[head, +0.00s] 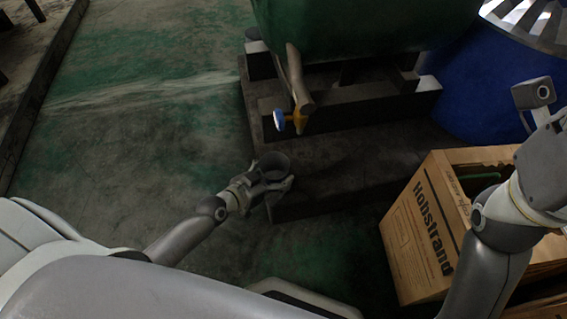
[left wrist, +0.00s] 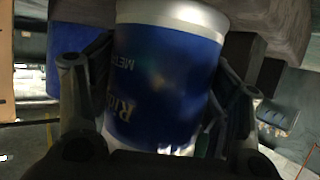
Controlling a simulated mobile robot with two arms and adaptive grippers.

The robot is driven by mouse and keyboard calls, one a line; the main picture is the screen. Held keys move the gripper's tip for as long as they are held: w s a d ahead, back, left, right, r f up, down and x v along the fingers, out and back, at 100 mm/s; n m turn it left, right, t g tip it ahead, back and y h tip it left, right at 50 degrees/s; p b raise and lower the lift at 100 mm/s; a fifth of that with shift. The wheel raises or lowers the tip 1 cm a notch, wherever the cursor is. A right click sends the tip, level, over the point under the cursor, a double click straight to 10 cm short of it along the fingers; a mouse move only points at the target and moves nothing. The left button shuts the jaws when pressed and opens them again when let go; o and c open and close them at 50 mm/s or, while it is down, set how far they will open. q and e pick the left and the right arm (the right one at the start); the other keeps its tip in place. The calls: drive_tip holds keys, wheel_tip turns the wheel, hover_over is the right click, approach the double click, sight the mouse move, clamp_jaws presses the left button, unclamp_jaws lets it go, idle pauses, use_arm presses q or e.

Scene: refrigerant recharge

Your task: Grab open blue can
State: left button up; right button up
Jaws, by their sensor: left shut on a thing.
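The blue can (left wrist: 165,75) fills the middle of the left wrist view, with a blue label, upside-down lettering and a pale rim. My left gripper (head: 264,190) is shut around the can's sides. In the left wrist view its fingers (left wrist: 158,110) stand on both sides of the can. What is inside the can is too dark to tell. My right arm comes in at the right edge; its gripper's fingers do not show.
An open cardboard box (head: 418,230) marked "Hohstrand" is at right, by my right arm. A blue drum (head: 485,85) stands behind it. The floor at left is clear.

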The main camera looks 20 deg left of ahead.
use_arm(q)
drive_tip(key=s+a+p, duration=0.1)
drive_tip(key=s+a, duration=0.1)
drive_tip(key=s, duration=0.5)
drive_tip(key=shift+a, duration=0.35)
drive_tip(key=shift+s, duration=0.15)
idle(1.2)
